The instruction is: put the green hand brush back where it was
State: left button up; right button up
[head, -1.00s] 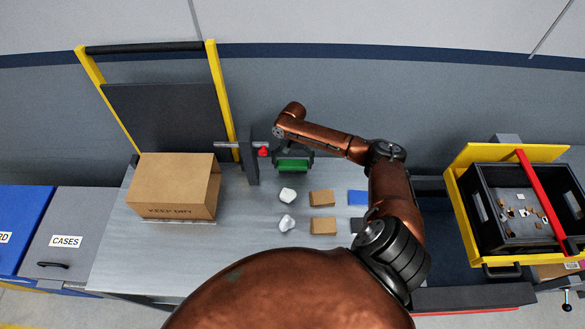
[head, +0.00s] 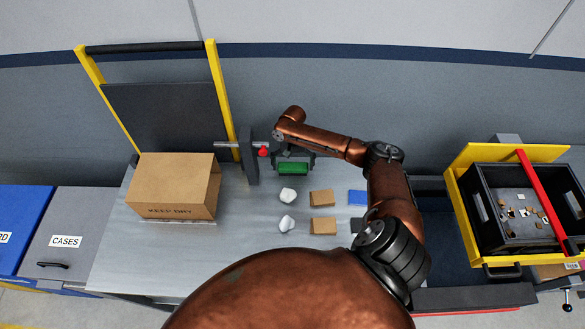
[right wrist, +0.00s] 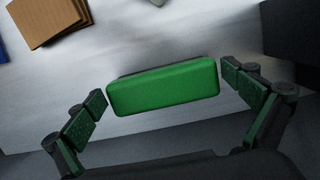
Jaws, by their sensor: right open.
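The green hand brush (head: 293,169) is at the back of the grey workbench (head: 190,255), just right of a dark upright post. It shows as a green block (right wrist: 163,90) in the right wrist view; its bristles are not visible. My right gripper (right wrist: 164,84) is open, with one finger at each end of the brush and narrow gaps between the pads and the brush. In the head view the right gripper (head: 293,160) is partly hidden by its own wrist. I cannot tell whether the brush rests fully on the bench. My left gripper is not in view.
A dark clamp post (head: 249,160) with a red knob stands close left of the brush. White crumpled lumps (head: 287,195), brown blocks (head: 322,198) and a blue piece (head: 357,198) lie in front. A cardboard box (head: 174,187) stands left; a black crate (head: 500,240) is right.

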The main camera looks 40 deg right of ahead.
aim_at(293, 168)
notch_tip(293, 168, up, 12)
jog(key=w+d, duration=0.1)
jog(key=shift+w, duration=0.2)
jog(key=shift+d+f, duration=0.1)
jog(key=shift+f, duration=0.1)
jog(key=f, duration=0.4)
jog(key=s+a+f, duration=0.1)
jog(key=f, duration=0.7)
jog(key=shift+s+a+f, duration=0.1)
jog(key=shift+s+a, duration=0.05)
jog(key=shift+s, duration=0.1)
notch_tip(293, 168, up, 2)
jog(key=shift+w+r, duration=0.1)
jog(key=shift+r, duration=0.7)
